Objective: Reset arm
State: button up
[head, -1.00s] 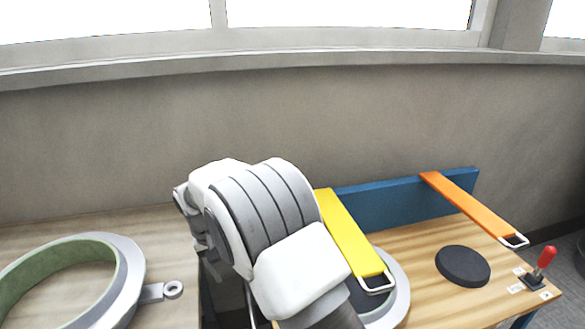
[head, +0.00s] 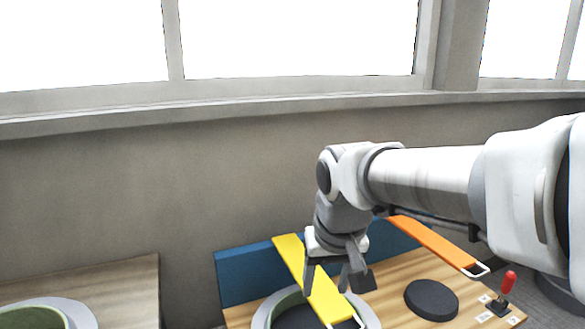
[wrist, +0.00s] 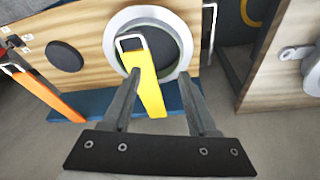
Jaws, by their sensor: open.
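My gripper (head: 338,276) is open and empty. In the head view it points down above the yellow strap (head: 308,279) and the round grey mould (head: 262,312) on the right-hand bench. In the wrist view my two gripper fingers (wrist: 164,98) stand apart, with the yellow strap (wrist: 145,75) showing between and beyond them. The strap lies across the ring of the mould (wrist: 186,38). I cannot tell from the pictures how high the fingers are above the strap.
An orange strap (head: 432,244) lies over the blue board (head: 240,278). A dark disc (head: 431,300) and a red-handled lever (head: 508,284) are on the right of the bench (head: 395,288). Another bench (head: 105,280) with a green-lined ring mould (head: 83,313) is at left, across a gap.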

jog(key=s+d+m+t, duration=0.1)
jog(key=s+d, duration=0.3)
jog(key=s, duration=0.3)
jog(key=s+d+t, duration=0.1)
jog(key=s+d, duration=0.4)
jog(key=s, duration=0.1)
notch_tip(320, 180, up, 14)
jog(key=p, duration=1.5)
jog(key=shift+a+r+h, duration=0.15)
jog(key=shift+a+h, duration=0.1)
jog(key=shift+h, duration=0.05)
